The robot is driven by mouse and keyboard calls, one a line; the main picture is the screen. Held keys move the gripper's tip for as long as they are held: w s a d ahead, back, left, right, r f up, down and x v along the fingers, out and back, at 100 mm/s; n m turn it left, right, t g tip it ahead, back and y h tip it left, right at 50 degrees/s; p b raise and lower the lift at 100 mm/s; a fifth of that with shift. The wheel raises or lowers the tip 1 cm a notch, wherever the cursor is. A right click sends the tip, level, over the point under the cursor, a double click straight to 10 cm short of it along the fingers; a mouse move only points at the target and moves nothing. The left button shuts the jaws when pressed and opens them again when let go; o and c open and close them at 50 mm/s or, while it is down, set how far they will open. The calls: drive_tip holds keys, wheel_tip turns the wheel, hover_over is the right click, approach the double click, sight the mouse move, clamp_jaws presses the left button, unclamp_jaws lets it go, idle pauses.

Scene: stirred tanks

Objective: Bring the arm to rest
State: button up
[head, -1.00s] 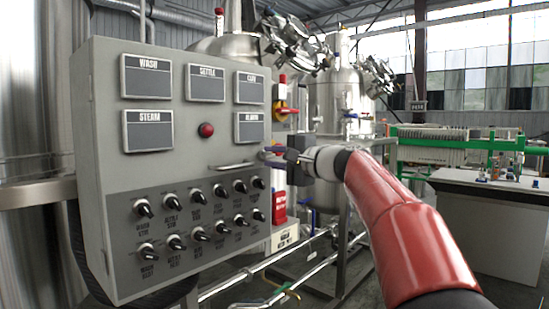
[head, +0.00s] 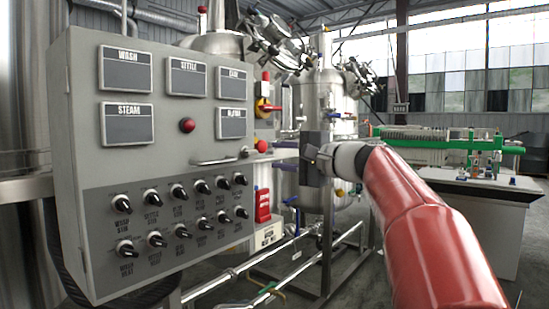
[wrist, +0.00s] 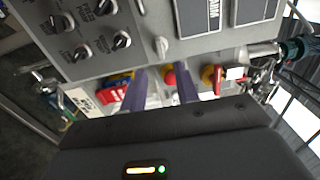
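My gripper (head: 276,152) is at the end of my red arm, just right of the grey control panel (head: 85,160) in the head view. Its dark body faces the panel's right edge. In the wrist view its two purple-blue fingers (wrist: 161,88) stand apart with nothing held between them. A red button shows beyond the gap. I cannot tell exactly how far the fingertips are from the panel's edge.
The panel has a handle (head: 222,158), a red button (head: 187,125) and several black knobs. A white-sided bench (head: 470,225) is at the right.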

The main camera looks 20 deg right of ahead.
drive_tip(key=s+a+f+n+g+h, duration=0.2)
drive_tip(key=s+a+f+g, duration=0.15)
drive_tip(key=s+f, duration=0.35)
drive_tip(key=s+a+f+n+g+h, duration=0.2)
drive_tip(key=s+a+f, duration=0.3)
drive_tip(key=f, duration=0.3)
drive_tip(key=s+d+f+n+g+h+p, duration=0.1)
drive_tip(key=s+d+f+n+h, duration=0.1)
drive_tip(key=s+f, duration=0.8)
drive_tip(key=s+d+f+n+g+h, duration=0.1)
drive_tip(key=s+f+n+h, duration=0.3)
drive_tip(key=s+f, duration=0.6)
drive_tip(key=shift+d+f+n+g+h+p, duration=0.35)
drive_tip(key=shift+n+g, duration=0.15)
drive_tip(key=shift+g, duration=0.25)
